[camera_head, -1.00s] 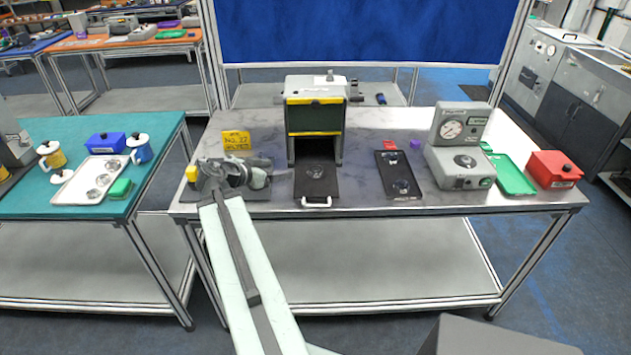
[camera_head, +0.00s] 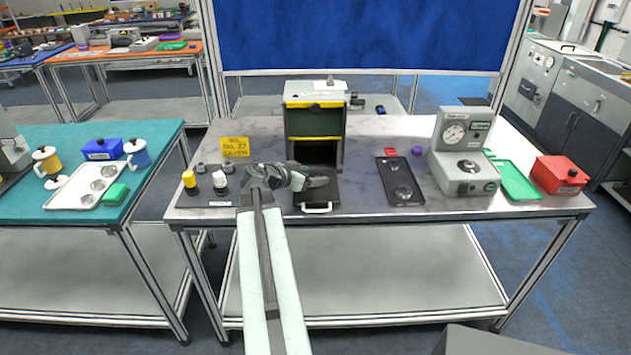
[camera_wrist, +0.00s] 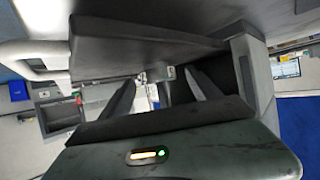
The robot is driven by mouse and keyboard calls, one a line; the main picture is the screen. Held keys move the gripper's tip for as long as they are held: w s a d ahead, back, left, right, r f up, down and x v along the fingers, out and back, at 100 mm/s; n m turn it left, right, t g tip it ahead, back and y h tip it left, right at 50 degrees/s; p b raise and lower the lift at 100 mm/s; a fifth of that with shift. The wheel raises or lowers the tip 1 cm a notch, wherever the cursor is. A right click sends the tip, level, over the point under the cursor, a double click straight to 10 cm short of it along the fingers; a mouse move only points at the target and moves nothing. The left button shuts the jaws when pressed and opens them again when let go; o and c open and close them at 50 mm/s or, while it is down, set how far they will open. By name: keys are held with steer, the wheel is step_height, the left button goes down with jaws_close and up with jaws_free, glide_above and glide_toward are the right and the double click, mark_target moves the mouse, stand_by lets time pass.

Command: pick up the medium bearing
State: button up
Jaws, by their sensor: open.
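My gripper (camera_head: 318,181) reaches over the pulled-out black tray (camera_head: 316,200) in front of the grey and yellow machine. Several round metallic pieces (camera_head: 97,185) lie on the white tray at left. I cannot tell which piece is the medium bearing.
The machine (camera_head: 315,120) stands close behind my gripper. A gauge device (camera_head: 464,168), green tray (camera_head: 518,182) and red box (camera_head: 560,173) are at right. A yellow sign (camera_head: 235,147) and small pots (camera_head: 220,184) are at left. Bare tabletop lies between the black trays.

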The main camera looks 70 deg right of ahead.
mark_target(312, 176)
steer(key=shift+d, duration=0.15)
jaws_close()
step_height(312, 176, up, 10)
steer(key=p, duration=1)
